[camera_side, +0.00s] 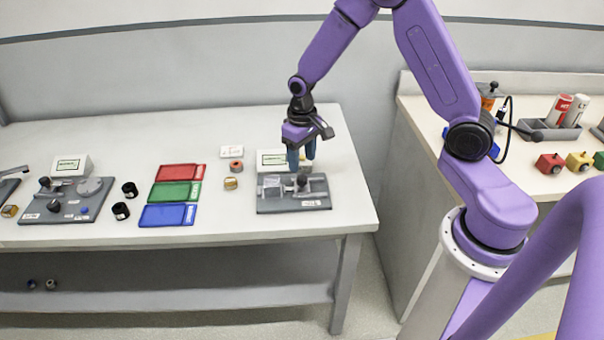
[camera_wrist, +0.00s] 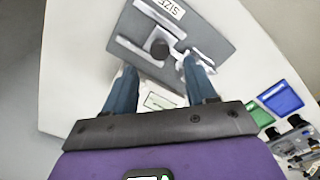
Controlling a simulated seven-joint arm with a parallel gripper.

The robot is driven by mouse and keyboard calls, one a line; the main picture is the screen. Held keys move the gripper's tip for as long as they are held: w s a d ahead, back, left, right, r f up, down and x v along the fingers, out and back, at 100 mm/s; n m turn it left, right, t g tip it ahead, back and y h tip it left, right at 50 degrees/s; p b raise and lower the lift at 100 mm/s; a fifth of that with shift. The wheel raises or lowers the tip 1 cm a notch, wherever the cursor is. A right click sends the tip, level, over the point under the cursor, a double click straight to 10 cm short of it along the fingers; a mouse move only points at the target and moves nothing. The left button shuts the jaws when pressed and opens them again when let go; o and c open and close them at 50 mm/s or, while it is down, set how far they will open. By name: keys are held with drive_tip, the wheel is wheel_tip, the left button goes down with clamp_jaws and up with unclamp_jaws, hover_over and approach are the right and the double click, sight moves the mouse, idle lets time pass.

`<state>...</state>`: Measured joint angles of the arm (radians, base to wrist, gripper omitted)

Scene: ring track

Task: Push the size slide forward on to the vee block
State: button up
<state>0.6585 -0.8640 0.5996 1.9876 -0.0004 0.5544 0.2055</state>
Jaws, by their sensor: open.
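The size station is a dark grey plate (camera_side: 285,206) on the table; in the wrist view the plate (camera_wrist: 222,45) carries a white "SIZE" label (camera_wrist: 172,8). Light metal pieces (camera_side: 272,184) stand on it, and I cannot tell surely which is the vee block. A dark round knob (camera_side: 302,181) stands up from the slide; in the wrist view the knob (camera_wrist: 160,47) sits above a light bar. My gripper (camera_side: 301,163) points down over the station, its blue fingers open. In the wrist view my gripper (camera_wrist: 160,70) has the knob between and just beyond its fingertips; contact is unclear.
A display box (camera_side: 270,157) stands close behind the station. Two small rings (camera_side: 236,165) and a red tray (camera_side: 181,172), green tray (camera_side: 175,192) and blue tray (camera_side: 168,215) lie to the left. Another station (camera_side: 66,205) is farther left. The table's right edge is near.

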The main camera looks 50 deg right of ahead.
sight(302, 178)
drive_tip(key=shift+f, duration=3)
clamp_jaws()
